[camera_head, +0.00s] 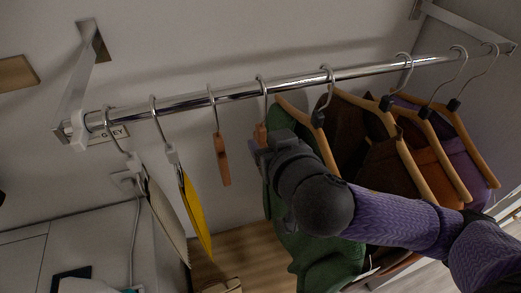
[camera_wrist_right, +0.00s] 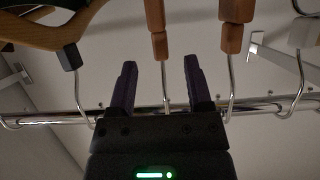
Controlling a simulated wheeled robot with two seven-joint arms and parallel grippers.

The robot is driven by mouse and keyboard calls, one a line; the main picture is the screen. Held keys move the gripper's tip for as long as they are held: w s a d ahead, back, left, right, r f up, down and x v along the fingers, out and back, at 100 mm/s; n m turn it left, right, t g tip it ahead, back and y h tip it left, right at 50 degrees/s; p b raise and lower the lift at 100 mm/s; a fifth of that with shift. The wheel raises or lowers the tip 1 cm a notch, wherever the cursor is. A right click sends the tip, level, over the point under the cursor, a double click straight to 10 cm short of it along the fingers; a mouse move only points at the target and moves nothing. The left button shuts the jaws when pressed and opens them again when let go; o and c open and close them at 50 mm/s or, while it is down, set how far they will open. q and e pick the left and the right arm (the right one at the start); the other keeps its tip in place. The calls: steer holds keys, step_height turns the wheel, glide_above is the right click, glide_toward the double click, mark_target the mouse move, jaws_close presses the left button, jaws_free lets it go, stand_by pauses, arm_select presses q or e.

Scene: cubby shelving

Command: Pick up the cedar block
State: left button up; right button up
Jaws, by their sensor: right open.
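Two reddish-brown cedar blocks hang from metal hooks on the chrome rail. One cedar block (camera_head: 222,158) hangs clear in the middle of the head view. The other cedar block (camera_head: 261,133) hangs to its right, partly hidden by my right gripper (camera_head: 260,150). In the right wrist view, my open gripper (camera_wrist_right: 160,88) has its two dark fingers to either side of one hook's wire, below that block (camera_wrist_right: 157,30) in the picture. It holds nothing. The second block (camera_wrist_right: 233,32) is to the right there. My left gripper is not in view.
The chrome rail (camera_head: 238,93) runs across the wall. Wooden hangers with a green garment (camera_head: 283,123) and brown, orange and purple ones crowd the right side. A yellow sheet (camera_head: 195,215) and a pale one hang at left.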

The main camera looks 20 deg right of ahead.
mark_target(263, 141)
steer(key=shift+w+f+b, duration=0.4)
steer(key=shift+b, duration=0.2)
steer(key=w+f+b, duration=0.1)
steer(key=b, duration=0.1)
steer(key=shift+w+f+b, duration=0.15)
steer(key=shift+f+b, duration=0.05)
steer(key=shift+b, duration=0.15)
steer(key=p+x, duration=0.1)
steer(key=x, duration=0.2)
steer(key=shift+w, duration=0.15)
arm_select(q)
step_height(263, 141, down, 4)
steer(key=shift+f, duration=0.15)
arm_select(e)
jaws_close()
